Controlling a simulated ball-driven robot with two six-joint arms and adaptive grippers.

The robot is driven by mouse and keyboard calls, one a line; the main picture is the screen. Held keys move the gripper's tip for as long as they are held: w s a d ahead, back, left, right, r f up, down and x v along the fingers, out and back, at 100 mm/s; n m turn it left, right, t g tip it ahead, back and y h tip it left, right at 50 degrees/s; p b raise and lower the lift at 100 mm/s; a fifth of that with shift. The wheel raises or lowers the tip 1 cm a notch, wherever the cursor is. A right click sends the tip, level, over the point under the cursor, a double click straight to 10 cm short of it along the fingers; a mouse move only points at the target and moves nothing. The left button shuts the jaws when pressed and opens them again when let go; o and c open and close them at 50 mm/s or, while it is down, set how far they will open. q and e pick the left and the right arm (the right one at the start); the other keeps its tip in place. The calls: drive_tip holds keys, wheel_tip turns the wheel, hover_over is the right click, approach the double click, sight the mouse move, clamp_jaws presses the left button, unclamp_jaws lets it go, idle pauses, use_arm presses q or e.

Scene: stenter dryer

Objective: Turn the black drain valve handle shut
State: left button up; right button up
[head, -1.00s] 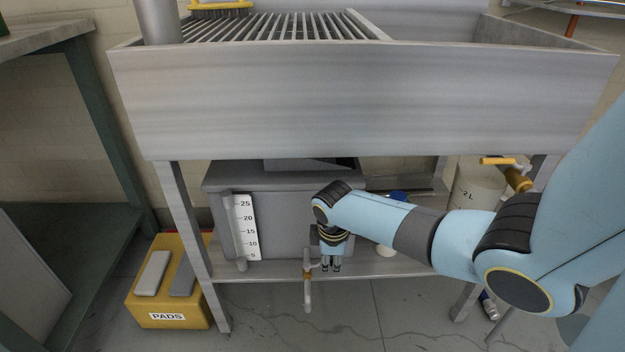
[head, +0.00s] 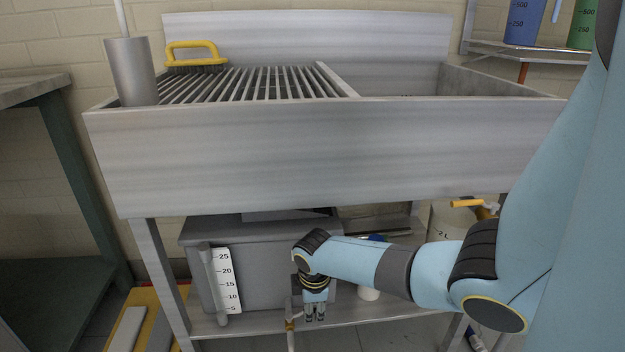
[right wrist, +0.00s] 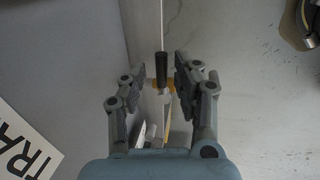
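The black drain valve handle (right wrist: 162,68) shows in the right wrist view as a short black grip, with brass-yellow valve parts (right wrist: 157,86) just below it in the picture. My right gripper (right wrist: 160,72) is open, with one finger on each side of the handle and visible gaps to it. In the head view my right gripper (head: 316,313) points down in front of the grey tank (head: 262,262), just right of the drain valve and its pipe (head: 291,327). The black handle cannot be made out there. My left gripper is not in view.
The tank stands on a low shelf (head: 250,327) under a steel sink (head: 320,150). A white level scale (head: 228,280) is on the tank's left. A yellow box (head: 150,310) is at the lower left. A container with a brass tap (head: 466,203) stands at right.

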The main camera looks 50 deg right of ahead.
drive_tip(key=shift+o, duration=0.2)
drive_tip(key=shift+r, duration=0.1)
wheel_tip(320, 180, up, 12)
drive_tip(key=s+a, duration=0.1)
drive_tip(key=shift+s+a+f, duration=0.2)
drive_tip(key=shift+s+a, duration=0.15)
idle(0.5)
use_arm(q)
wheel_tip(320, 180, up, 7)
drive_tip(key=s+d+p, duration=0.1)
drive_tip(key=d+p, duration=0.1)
drive_tip(key=p, duration=0.6)
use_arm(e)
drive_tip(key=s+a+f+m, duration=0.2)
drive_tip(key=s+f, duration=0.4)
drive_tip(key=s, duration=0.6)
drive_tip(key=s+a+f+m, duration=0.3)
drive_tip(key=s+a+f, duration=0.2)
drive_tip(key=s, duration=0.8)
drive_tip(key=s+a+f+m+g, duration=0.1)
drive_tip(key=s+a+f+m, duration=0.2)
drive_tip(key=s+f, duration=0.6)
drive_tip(key=shift+s+a+y, duration=0.3)
drive_tip(key=shift+s+a, duration=0.25)
drive_tip(key=shift+s, duration=1.5)
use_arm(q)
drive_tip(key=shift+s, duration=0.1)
